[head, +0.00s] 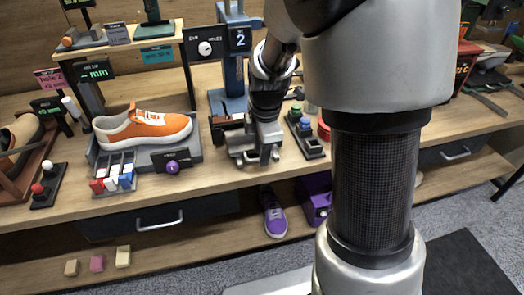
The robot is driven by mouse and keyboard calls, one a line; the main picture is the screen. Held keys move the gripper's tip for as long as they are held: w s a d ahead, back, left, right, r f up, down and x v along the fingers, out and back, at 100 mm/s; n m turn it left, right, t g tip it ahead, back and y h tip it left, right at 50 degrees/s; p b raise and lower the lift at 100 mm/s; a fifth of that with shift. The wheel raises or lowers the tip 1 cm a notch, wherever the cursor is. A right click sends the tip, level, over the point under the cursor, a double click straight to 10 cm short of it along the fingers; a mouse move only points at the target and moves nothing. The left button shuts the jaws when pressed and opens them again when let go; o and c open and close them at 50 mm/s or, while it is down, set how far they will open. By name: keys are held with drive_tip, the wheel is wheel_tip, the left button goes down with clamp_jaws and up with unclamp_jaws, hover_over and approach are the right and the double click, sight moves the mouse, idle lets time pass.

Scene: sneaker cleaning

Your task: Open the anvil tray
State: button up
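A blue press (235,60) stands at the back of the workbench, with a gauge and a display reading 2 at its head. My gripper (256,160) points down in front of its base, low over the bench near the front edge. A dark brown part (226,123) shows just left of my gripper at the foot of the press. I cannot tell whether it is the anvil tray, or whether my gripper touches it. My gripper and wrist hide much of the press base. The finger gap is too small to read.
An orange sneaker (146,127) sits on a grey stand at left, with a rack of red, white and blue pieces (113,178) before it. A dark block with coloured knobs (306,133) stands right of my gripper. A drawer handle (160,217) and purple shoe (273,215) are below.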

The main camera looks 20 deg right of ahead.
drive_tip(key=shift+r, duration=0.15)
drive_tip(key=s+r+p, duration=0.3)
drive_tip(key=r, duration=1.4)
drive_tip(key=shift+p, duration=0.35)
drive_tip(key=s+r+m+t, duration=0.3)
drive_tip(key=s+m+t, duration=0.1)
drive_tip(key=s+m, duration=1.2)
wheel_tip(320, 180, up, 15)
drive_tip(key=m+p, duration=0.2)
drive_tip(key=p, duration=1.3)
drive_tip(key=shift+a+r, duration=0.15)
drive_tip(key=shift+a, duration=0.15)
